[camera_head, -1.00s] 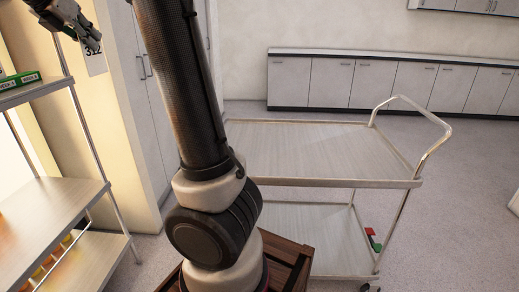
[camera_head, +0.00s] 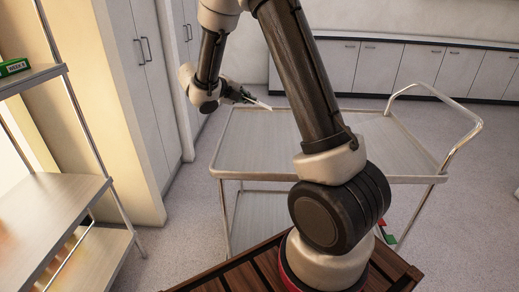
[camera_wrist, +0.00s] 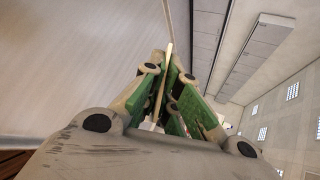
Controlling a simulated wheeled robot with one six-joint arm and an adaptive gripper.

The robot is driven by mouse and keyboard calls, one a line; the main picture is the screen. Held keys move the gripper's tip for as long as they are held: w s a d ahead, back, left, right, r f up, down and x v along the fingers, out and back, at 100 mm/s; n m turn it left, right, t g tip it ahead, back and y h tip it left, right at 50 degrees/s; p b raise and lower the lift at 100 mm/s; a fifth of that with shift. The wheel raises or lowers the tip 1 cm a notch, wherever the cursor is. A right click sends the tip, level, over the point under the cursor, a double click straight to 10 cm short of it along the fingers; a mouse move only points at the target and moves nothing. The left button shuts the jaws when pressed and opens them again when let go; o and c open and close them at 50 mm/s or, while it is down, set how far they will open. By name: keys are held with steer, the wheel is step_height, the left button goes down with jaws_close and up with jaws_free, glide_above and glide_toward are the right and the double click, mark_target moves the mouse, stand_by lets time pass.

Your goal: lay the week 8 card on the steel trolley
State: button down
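The steel trolley (camera_head: 255,145) has a pale, bare top in a metal rim, with a lower shelf under it. My gripper (camera_head: 240,96) is at the trolley's far left corner, around the height of its top. It is shut on a thin white card (camera_head: 258,104) that sticks out to the right over the top's edge. In the wrist view the green-padded fingers (camera_wrist: 168,82) pinch the card (camera_wrist: 164,75), seen nearly edge-on. Its print cannot be read now. A pale surface (camera_wrist: 70,60) that looks like the trolley top fills the left of that view.
A shelf rack (camera_head: 60,195) stands at the left, with a green week label (camera_head: 14,67) on its upper board. Tall cabinets (camera_head: 140,60) stand behind it. Low cabinets (camera_head: 420,68) line the back wall. The trolley's curved handle (camera_head: 468,108) rises at the right.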

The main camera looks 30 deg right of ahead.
mark_target(247, 151)
steer(key=f+n, duration=0.1)
steer(key=f, duration=0.5)
steer(key=s+a+f+n+t, duration=0.1)
steer(key=f, duration=0.5)
steer(key=s+f+n+t, duration=0.1)
steer(key=f+n, duration=0.1)
steer(key=f, duration=0.4)
steer(key=shift+a+h, duration=0.4)
steer(key=c, duration=2.2)
jaws_free()
steer(key=o, duration=0.4)
steer(key=shift+v, duration=4)
steer(key=shift+f, duration=0.1)
